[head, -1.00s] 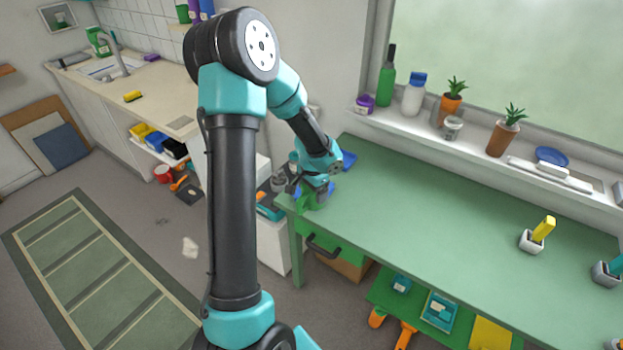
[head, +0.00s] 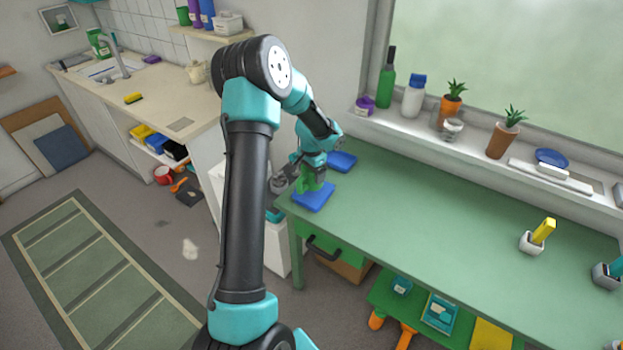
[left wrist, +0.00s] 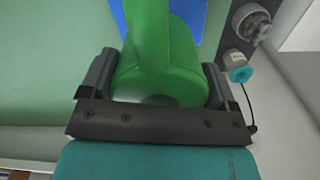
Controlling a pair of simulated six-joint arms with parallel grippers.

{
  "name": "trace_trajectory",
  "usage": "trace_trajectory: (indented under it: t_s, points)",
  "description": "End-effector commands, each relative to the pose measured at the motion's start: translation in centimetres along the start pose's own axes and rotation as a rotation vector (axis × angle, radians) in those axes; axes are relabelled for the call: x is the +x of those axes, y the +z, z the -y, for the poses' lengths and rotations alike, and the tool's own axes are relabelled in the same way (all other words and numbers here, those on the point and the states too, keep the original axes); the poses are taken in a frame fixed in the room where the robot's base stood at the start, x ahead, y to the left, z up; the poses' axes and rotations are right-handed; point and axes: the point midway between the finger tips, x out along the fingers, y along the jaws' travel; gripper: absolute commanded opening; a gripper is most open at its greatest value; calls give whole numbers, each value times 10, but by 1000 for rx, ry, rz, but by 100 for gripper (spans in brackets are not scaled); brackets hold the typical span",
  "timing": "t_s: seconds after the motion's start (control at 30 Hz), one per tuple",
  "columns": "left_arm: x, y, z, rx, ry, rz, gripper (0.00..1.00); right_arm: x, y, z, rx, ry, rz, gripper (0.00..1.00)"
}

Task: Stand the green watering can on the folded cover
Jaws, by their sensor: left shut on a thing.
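The green watering can (head: 308,181) is held between the fingers of my left gripper (head: 303,170) at the near left corner of the green table. The can fills the gap between the fingers in the left wrist view (left wrist: 160,75). A flat blue piece (head: 314,199), which looks like the folded cover, lies on the table corner under and in front of the can. I cannot tell whether the can touches it. A second flat blue piece (head: 342,160) lies farther back. A blue patch (left wrist: 190,12) shows beyond the can in the wrist view. My right gripper is out of view.
The green table (head: 430,230) is mostly clear. A white holder with a yellow-handled tool (head: 540,235) stands at its right. The window sill (head: 455,140) carries bottles and potted plants. A white cabinet (head: 275,245) stands beside the table's left end.

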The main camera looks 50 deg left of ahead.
Motion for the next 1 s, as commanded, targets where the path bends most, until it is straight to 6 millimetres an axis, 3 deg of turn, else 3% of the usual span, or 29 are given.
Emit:
trace_trajectory:
  t_s: [0.07,0.3,0.77,0.8,1.0]
  points:
    - [0,-4,5,-1,-1,-2,46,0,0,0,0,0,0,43]
    - [32,-3,4,0,0,0,46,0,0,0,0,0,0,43]
    - [38,-3,4,-1,0,-1,46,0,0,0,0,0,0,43]
    - [39,-3,4,-1,0,0,84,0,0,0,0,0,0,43]
    - [39,-3,4,-1,0,-1,100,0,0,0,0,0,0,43]
